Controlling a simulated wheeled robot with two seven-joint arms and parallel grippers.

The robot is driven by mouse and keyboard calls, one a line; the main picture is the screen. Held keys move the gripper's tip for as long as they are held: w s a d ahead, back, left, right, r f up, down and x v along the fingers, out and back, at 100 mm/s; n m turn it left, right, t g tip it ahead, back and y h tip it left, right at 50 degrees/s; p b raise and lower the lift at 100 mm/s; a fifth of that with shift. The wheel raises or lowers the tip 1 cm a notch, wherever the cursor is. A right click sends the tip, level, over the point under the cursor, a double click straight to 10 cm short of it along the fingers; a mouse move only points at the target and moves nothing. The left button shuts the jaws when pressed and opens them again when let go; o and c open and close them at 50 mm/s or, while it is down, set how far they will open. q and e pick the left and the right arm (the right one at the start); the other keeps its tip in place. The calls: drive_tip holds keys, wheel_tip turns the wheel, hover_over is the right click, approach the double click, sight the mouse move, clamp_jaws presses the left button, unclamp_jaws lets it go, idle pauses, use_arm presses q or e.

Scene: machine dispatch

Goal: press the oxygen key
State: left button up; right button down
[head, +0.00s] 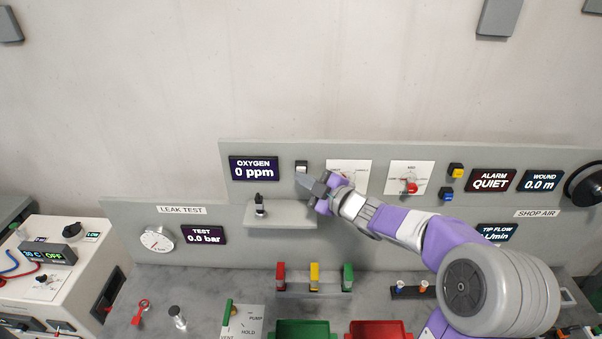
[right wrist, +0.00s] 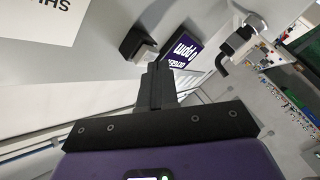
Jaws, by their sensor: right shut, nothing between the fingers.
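The oxygen display (head: 253,169) reads 0 ppm on the grey back panel. Just right of it is a small key (head: 301,165) with a dark top and a pale face. In the right wrist view the key (right wrist: 138,44) stands out from the panel beside the display (right wrist: 184,54). My left gripper is not in view.
A grey shelf (head: 284,216) with a small black-topped device (head: 260,205) sits below the display. A white dial plate (head: 350,172) is partly behind my right gripper. Green (head: 303,322) and red (head: 380,322) bins stand on the bench.

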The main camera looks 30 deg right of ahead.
drive_tip(key=shift+s+a, duration=0.3)
drive_tip(key=shift+s, duration=0.25)
drive_tip(key=shift+s+a, duration=0.1)
drive_tip(key=shift+s+a+b, duration=0.3)
drive_tip(key=shift+s+a, duration=0.1)
drive_tip(key=shift+s, duration=0.3)
drive_tip(key=shift+s+a+b, duration=0.3)
drive_tip(key=shift+s+a, duration=0.15)
drive_tip(key=shift+s, duration=0.2)
drive_tip(key=shift+s+a+b, duration=0.3)
drive_tip(key=shift+s+a, duration=0.1)
drive_tip(key=shift+s, duration=0.3)
